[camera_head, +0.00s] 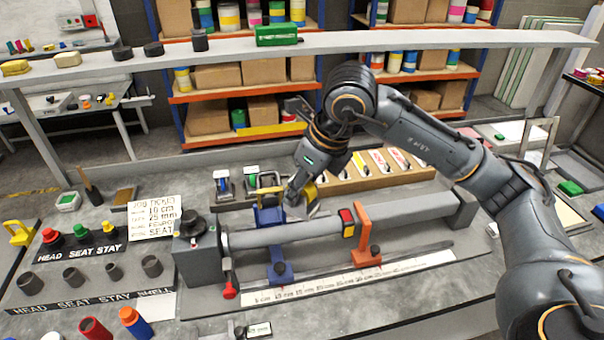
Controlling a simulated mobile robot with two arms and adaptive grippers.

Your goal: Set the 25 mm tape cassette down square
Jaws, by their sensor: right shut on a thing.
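My right gripper (298,202) reaches down over the grey tube (320,228), behind the blue upright (268,214). It is shut on a small piece with yellow (313,190) on it, which I take to be the tape cassette. The fingers hide much of this piece, and its width marking cannot be read. I cannot tell whether it touches anything below or sits square. Small tape units (223,186) stand on the bench just left of the gripper. The job ticket (155,217) shows 18 cm, 25 mm and SEAT. My left gripper is not in view.
A blue clamp (281,270) and an orange clamp (365,250) stand along the tube, above a white ruler (350,280). A wooden tray (375,172) lies behind the tube. Coloured plugs (80,232) and dark sleeves (113,271) fill the left. A shelf (400,42) spans above.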

